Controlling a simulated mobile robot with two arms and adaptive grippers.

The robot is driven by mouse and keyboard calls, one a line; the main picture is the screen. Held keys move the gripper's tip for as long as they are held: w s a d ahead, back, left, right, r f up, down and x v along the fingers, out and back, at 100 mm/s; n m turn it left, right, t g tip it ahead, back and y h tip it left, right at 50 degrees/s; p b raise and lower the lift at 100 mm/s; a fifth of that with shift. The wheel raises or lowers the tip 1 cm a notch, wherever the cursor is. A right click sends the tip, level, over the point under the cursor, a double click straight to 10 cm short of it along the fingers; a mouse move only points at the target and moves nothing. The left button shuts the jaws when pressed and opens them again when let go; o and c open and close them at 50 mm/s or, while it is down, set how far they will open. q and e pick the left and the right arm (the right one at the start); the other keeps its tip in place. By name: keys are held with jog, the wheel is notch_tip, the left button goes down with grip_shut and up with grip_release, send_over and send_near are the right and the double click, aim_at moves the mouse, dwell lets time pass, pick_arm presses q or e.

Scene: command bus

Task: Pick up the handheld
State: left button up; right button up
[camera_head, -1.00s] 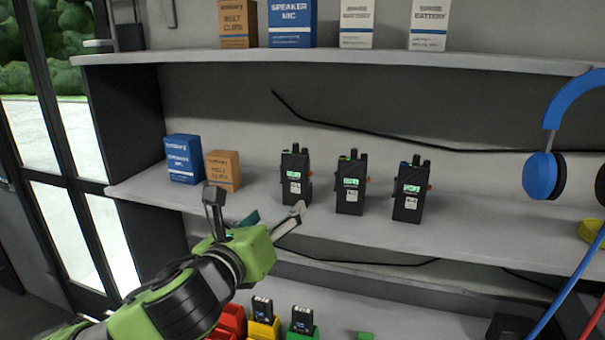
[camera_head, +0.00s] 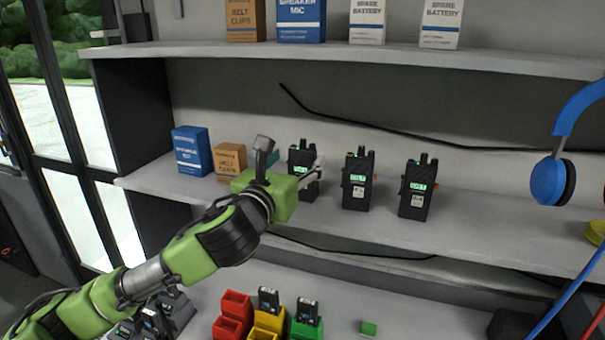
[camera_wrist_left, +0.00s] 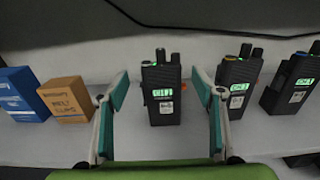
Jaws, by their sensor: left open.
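Three black handheld radios with green lit screens stand upright in a row on the middle shelf: a left one (camera_head: 302,160), a middle one (camera_head: 357,180) and a right one (camera_head: 416,188). My left gripper (camera_head: 285,160) is at the left radio and partly hides it in the head view. In the left wrist view the open gripper (camera_wrist_left: 161,115) has one finger on each side of the left radio (camera_wrist_left: 161,92), with gaps to it. The middle radio (camera_wrist_left: 238,85) stands just beyond the right finger. My right gripper is not in view.
A blue box (camera_head: 191,150) and an orange box (camera_head: 229,158) stand left of the radios. Blue headphones (camera_head: 560,165) hang at the right. An upper shelf (camera_head: 330,55) with boxes is above. Coloured bins (camera_head: 232,312) holding some dark items are below.

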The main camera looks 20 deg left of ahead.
aim_at(301, 157)
pick_arm(q)
jog(key=w, duration=0.2)
jog(key=w+p, duration=0.1)
jog(key=shift+w+d+f+p, duration=0.15)
jog(key=shift+w+p, duration=0.15)
jog(key=shift+w, duration=0.05)
jog(key=shift+w+f, duration=0.15)
jog(key=shift+w, duration=0.3)
jog(key=shift+s, duration=0.1)
jog(key=c, duration=1.6)
grip_shut()
